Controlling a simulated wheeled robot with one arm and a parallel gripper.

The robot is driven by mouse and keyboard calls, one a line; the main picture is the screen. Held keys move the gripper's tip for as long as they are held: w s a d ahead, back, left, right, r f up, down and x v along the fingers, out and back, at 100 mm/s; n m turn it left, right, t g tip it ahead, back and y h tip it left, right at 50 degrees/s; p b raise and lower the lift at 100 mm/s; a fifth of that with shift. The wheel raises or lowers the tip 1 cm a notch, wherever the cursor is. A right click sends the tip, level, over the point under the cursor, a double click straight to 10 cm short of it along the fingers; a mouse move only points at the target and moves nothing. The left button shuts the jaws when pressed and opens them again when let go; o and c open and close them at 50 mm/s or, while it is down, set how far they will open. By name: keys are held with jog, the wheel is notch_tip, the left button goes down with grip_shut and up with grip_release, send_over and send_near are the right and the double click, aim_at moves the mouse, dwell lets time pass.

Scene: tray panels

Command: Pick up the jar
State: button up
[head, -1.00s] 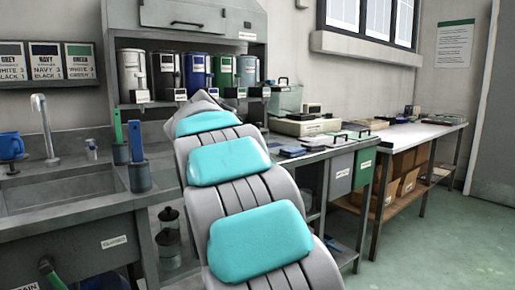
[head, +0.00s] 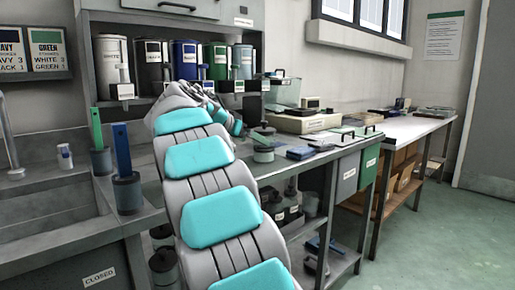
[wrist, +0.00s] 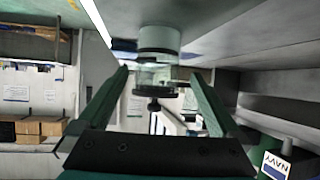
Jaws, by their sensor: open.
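Several lidded canisters (head: 185,65) stand on the shelf behind. Blue trays (head: 300,152) and a scale (head: 306,121) lie to the right on the counter. More jars (head: 290,207) stand on the lower shelf. Green and blue tools (head: 122,150) stand in holders at the left. The floor at the right is clear.

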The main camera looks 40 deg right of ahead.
jog(key=shift+p+x, duration=0.8)
jog(key=shift+x, duration=2.8)
jog(key=shift+s+d+r, duration=0.1)
jog(key=shift+s, duration=0.1)
jog(key=shift+c, duration=0.4)
grip_shut()
